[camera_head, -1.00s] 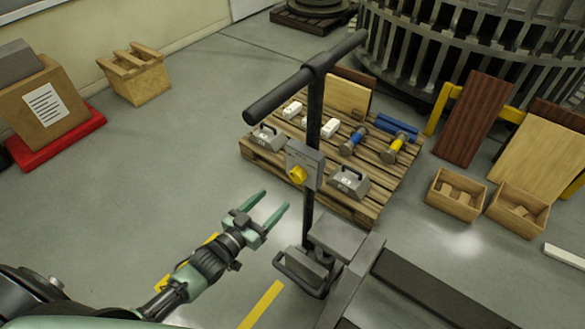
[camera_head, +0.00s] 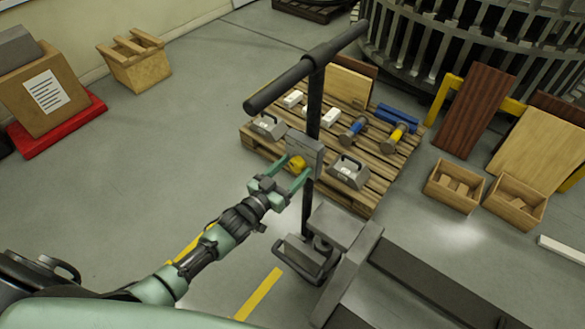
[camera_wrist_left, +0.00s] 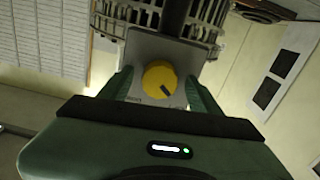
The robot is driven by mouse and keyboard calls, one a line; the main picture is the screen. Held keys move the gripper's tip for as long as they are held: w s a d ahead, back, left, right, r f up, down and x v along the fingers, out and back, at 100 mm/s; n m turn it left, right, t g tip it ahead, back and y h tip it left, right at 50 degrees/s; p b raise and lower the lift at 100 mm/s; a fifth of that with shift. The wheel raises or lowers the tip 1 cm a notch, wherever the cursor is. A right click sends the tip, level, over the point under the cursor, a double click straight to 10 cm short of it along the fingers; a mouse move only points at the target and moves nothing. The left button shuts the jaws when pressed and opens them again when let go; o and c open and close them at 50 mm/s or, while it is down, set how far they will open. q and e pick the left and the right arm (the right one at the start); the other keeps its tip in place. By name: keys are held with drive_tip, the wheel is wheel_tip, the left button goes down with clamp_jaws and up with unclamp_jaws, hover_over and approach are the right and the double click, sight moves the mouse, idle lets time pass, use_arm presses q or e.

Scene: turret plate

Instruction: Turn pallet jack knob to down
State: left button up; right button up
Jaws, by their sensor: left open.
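The yellow knob (camera_head: 297,162) sits on a grey plate (camera_head: 306,148) fixed to the dark upright handle post (camera_head: 315,105) of the pallet jack. In the left wrist view the round knob (camera_wrist_left: 160,77) shows a dark pointer mark toward its lower right; the plate's small lettering is too blurred to read. My left gripper (camera_head: 289,174) is open, its green fingertips on either side of the knob. In the wrist view the two fingers (camera_wrist_left: 158,90) flank the knob with gaps on both sides. My right gripper is not in view.
The jack's T-bar (camera_head: 300,72) stands above the plate, and its base (camera_head: 335,232) lies below. Behind is a wooden pallet (camera_head: 352,195) with weights and tools. Wooden crates (camera_head: 455,190) stand to the right.

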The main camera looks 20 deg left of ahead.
use_arm(q)
drive_tip(key=c, duration=1.4)
drive_tip(key=shift+o, duration=0.2)
